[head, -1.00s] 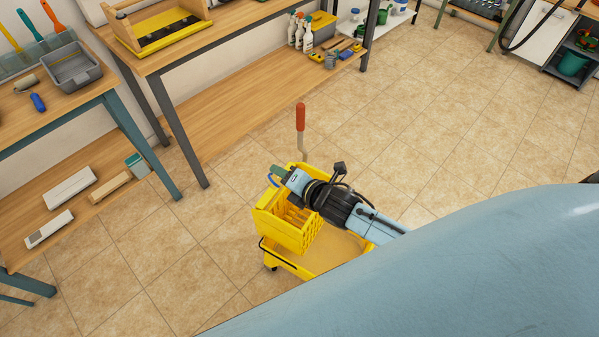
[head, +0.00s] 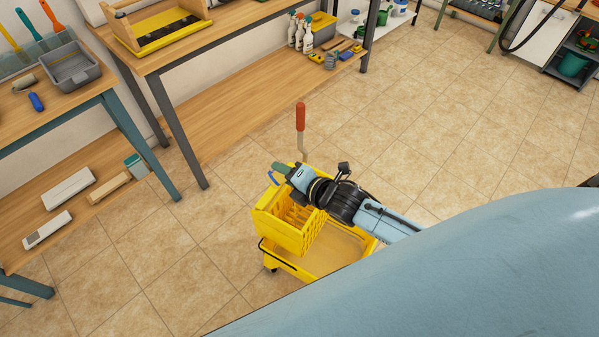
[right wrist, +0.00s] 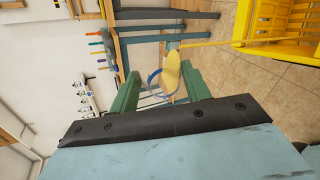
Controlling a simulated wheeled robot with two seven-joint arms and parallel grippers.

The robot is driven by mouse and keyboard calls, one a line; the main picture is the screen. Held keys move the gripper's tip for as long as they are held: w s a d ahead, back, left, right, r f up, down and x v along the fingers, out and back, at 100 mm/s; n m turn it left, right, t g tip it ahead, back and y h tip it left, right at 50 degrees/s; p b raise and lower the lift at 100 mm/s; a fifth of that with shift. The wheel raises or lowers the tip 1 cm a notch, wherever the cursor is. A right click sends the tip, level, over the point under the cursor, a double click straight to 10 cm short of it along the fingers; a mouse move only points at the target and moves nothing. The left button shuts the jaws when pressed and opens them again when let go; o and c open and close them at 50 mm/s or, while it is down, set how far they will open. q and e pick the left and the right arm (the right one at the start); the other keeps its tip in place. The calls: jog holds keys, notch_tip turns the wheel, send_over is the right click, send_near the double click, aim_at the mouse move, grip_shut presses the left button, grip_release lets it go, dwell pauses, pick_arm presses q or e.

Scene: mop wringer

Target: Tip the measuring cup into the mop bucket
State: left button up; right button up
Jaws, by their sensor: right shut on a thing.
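The yellow mop bucket (head: 298,268) stands on the tiled floor, with a slotted yellow wringer (head: 283,232) on its left part and a red-gripped lever (head: 300,118) rising behind. My right gripper (head: 279,171) is above the wringer's far side. In the right wrist view its green fingers (right wrist: 160,90) are shut on the measuring cup (right wrist: 172,76), which shows a blue curved part and a pale yellow face. In the head view only a blue bit of the cup (head: 272,178) shows; the gripper hides the rest. The yellow wringer (right wrist: 280,28) is also in the wrist view. My left gripper is out of view.
A wooden bench with a low shelf (head: 225,110) stands behind the bucket. Another bench (head: 60,125) at the left holds a grey tray (head: 75,68). Open tiled floor lies to the right of the bucket. My own light-blue body covers the lower right.

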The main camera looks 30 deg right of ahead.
jog(key=shift+d+r+m+y+b, duration=0.15)
jog(key=shift+m+y+b, duration=0.15)
jog(key=shift+b, duration=0.2)
jog(key=shift+d+r+m+y, duration=0.1)
jog(key=shift+d+m+y, duration=0.3)
jog(key=shift+d+m, duration=0.3)
dwell(0.9)
jog(key=shift+w+d+r+m+t+y+b, duration=0.1)
jog(key=shift+d+r+m+t+y+b, duration=0.05)
jog(key=shift+d+m+t+y+b, duration=0.4)
dwell(1.3)
